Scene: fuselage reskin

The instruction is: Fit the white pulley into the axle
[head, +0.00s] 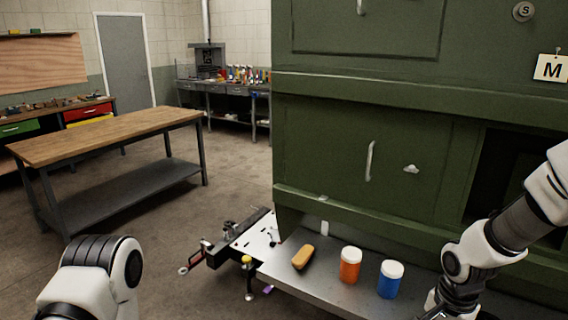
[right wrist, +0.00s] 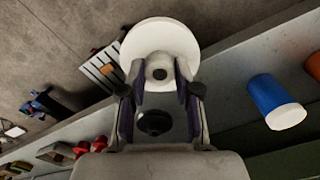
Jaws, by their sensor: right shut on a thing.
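The white pulley (right wrist: 152,40) is a round white disc at the top middle of the right wrist view. The pulley is held out beyond the fingertips, above a grey surface. In the head view my right arm comes in from the right, and its gripper end is cut off at the bottom edge. My left arm shows at the bottom left, but its gripper is out of frame. I cannot make out the axle in either view.
A grey ledge (head: 322,290) runs below the green panelled wall (head: 320,150). On it stand an orange bottle (head: 350,266), a blue bottle (head: 389,282) and a tan brush-like block (head: 303,257). A wooden workbench (head: 110,133) stands left, with open floor between.

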